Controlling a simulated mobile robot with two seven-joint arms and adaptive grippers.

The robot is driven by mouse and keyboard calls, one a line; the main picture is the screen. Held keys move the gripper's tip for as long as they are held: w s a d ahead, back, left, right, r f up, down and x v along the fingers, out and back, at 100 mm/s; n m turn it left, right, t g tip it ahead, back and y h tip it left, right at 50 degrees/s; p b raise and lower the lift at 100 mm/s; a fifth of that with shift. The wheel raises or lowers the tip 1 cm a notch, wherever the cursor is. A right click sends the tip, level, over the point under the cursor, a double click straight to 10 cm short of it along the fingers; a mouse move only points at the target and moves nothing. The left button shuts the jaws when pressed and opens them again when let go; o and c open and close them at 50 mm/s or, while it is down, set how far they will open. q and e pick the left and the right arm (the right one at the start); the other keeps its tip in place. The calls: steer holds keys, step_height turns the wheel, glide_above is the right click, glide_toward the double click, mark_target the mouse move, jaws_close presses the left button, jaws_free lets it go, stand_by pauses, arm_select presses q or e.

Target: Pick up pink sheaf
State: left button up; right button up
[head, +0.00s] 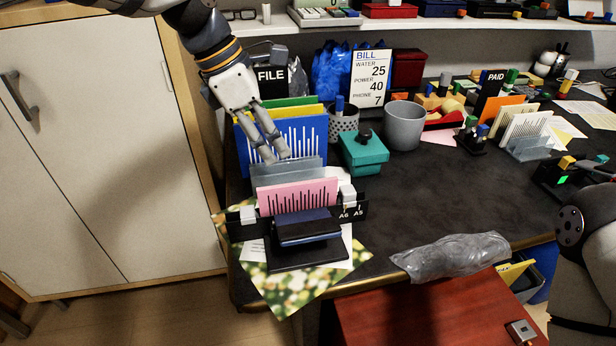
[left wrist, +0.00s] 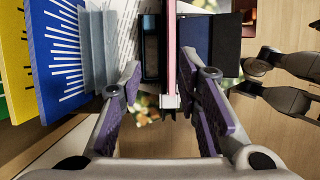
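The pink sheaf (head: 297,197) stands upright in a black rack marked A6 and A5 (head: 348,213), with dark stripes on its face. In the left wrist view the pink sheaf (left wrist: 171,45) shows edge-on as a thin strip, near the middle between my fingers. My left gripper (head: 276,157) is over the rack, behind and above the pink sheaf in the head view. In the left wrist view my left gripper (left wrist: 167,85) is open, its purple pads apart on either side of the sheaf's line. Contact is not visible.
Grey-blue dividers (head: 288,170) and a blue sheaf (head: 300,140) stand close behind the pink one. A teal box (head: 363,152) and a grey cup (head: 404,126) are to the right. A crumpled plastic bag (head: 450,257) lies at the desk's front edge.

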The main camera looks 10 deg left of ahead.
mark_target(295, 185)
arm_select(q)
steer(key=x, duration=0.3)
steer(key=s+x, duration=0.1)
steer(key=x, duration=0.2)
steer(key=s+b+x, duration=0.1)
steer(key=x, duration=0.3)
steer(key=shift+d+f, duration=0.1)
steer(key=shift+d, duration=0.15)
steer(key=shift+w+d+f, duration=0.15)
steer(key=shift+f, duration=0.2)
arm_select(e)
steer(key=shift+s+f, duration=0.3)
steer(key=shift+s, duration=0.25)
steer(key=shift+s+f, duration=0.3)
steer(key=shift+s, duration=0.25)
steer(key=shift+w+r, duration=0.1)
arm_select(q)
steer(key=shift+f, duration=0.1)
jaws_close()
